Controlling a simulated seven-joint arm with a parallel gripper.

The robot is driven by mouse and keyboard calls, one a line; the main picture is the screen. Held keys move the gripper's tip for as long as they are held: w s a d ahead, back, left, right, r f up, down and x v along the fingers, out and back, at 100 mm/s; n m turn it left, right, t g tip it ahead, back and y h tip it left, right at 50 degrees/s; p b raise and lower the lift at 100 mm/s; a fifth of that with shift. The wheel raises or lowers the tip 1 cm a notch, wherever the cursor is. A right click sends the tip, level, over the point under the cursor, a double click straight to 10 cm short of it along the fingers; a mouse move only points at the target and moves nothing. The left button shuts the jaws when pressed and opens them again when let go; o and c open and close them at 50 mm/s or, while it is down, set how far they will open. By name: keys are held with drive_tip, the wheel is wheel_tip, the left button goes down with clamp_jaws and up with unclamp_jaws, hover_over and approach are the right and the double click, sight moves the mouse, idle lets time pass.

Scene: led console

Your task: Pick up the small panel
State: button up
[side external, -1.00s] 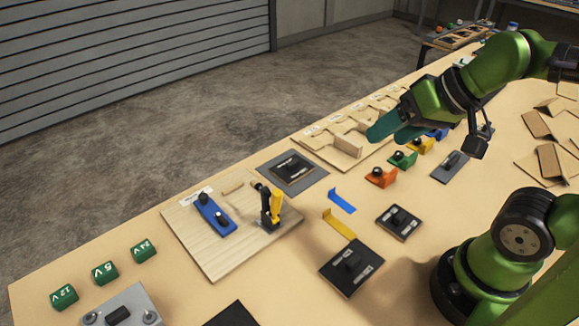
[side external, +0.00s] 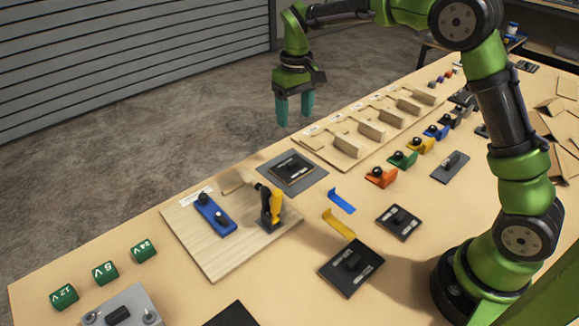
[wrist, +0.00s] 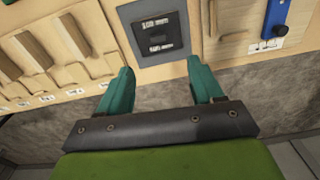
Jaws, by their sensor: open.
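Several dark panels with black knobs lie on the table. One panel (side external: 292,166) sits on a grey plate (side external: 313,180) near the far edge; another, of similar small size (side external: 398,222), lies nearer my base. A larger panel (side external: 351,267) lies in front of that one. I cannot tell which one the task means. My gripper (side external: 294,112) points down, open and empty, high above the far edge near the grey plate. In the wrist view, my gripper's teal fingers (wrist: 160,78) are apart, and the panel on the grey plate (wrist: 157,33) shows beyond them with pale labels.
A wooden board (side external: 215,250) with a blue switch bar (side external: 215,215) and a black-and-yellow lever (side external: 271,207) stands left of the grey plate. A wooden slotted rack (side external: 345,150) lies to its right. Coloured brackets with knobs (side external: 381,177) line the rack's near side.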

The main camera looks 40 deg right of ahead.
drive_tip(key=w+r, duration=0.1)
drive_tip(key=r, duration=0.1)
hover_over(292, 162)
drive_tip(key=shift+n, duration=0.3)
wheel_tip(292, 162, down, 11)
drive_tip(key=shift+s+a+r, duration=0.1)
drive_tip(key=shift+r, duration=0.1)
drive_tip(key=shift+f, duration=3.25)
drive_tip(key=c, duration=1.1)
